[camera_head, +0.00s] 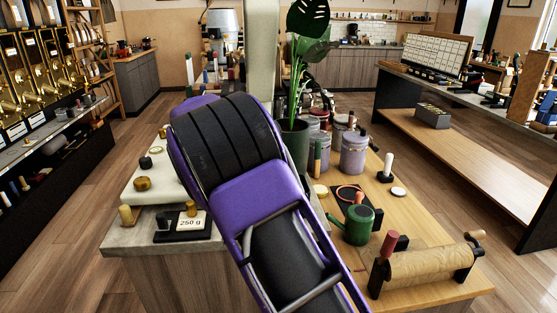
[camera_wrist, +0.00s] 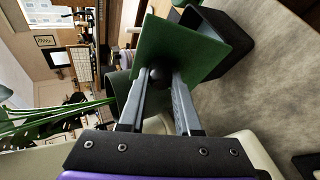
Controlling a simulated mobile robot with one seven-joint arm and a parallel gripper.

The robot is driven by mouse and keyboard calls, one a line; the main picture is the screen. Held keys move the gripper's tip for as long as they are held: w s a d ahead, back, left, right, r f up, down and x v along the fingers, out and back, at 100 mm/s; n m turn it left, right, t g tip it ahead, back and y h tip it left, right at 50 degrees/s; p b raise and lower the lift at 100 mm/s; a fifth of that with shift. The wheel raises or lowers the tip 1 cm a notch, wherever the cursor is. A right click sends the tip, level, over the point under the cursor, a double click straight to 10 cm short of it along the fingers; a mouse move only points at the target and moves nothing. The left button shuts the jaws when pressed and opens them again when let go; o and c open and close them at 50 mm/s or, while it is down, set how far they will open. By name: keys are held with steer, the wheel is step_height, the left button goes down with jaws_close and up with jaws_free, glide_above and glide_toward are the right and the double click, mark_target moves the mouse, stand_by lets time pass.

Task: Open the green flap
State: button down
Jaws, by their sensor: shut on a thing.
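The green flap (camera_wrist: 194,48) is a flat square panel in the upper middle of the wrist view, seen at a slant. A small dark round knob (camera_wrist: 156,73) sits on its near face. My gripper (camera_wrist: 160,79) has its two grey fingers closed around this knob. A dark box (camera_wrist: 234,48) shows behind and to the right of the flap. How far the flap stands from the box is hard to tell. In the head view my purple and black arm hides the gripper and flap.
In the head view, a wooden counter (camera_head: 435,268) holds a green can (camera_head: 357,225), a paper roll (camera_head: 425,268) and lidded jars (camera_head: 353,153). A 250 g scale (camera_head: 184,225) stands left of my arm. A potted plant (camera_head: 296,145) stands close behind my arm. Floor on both sides is clear.

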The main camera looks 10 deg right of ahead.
steer(key=shift+a+f+n+t+h, duration=0.25)
steer(key=shift+a+n+h, duration=0.1)
steer(key=shift+a+h, duration=0.6)
steer(key=shift+a+f+n+t+h, duration=0.1)
steer(key=shift+a+n+t+h, duration=0.2)
steer(key=shift+a+h, duration=0.65)
steer(key=shift+d+h, duration=0.25)
steer(key=shift+h, duration=0.05)
steer(key=c, duration=0.6)
jaws_free()
steer(key=v, duration=1.7)
steer(key=shift+a, duration=0.2)
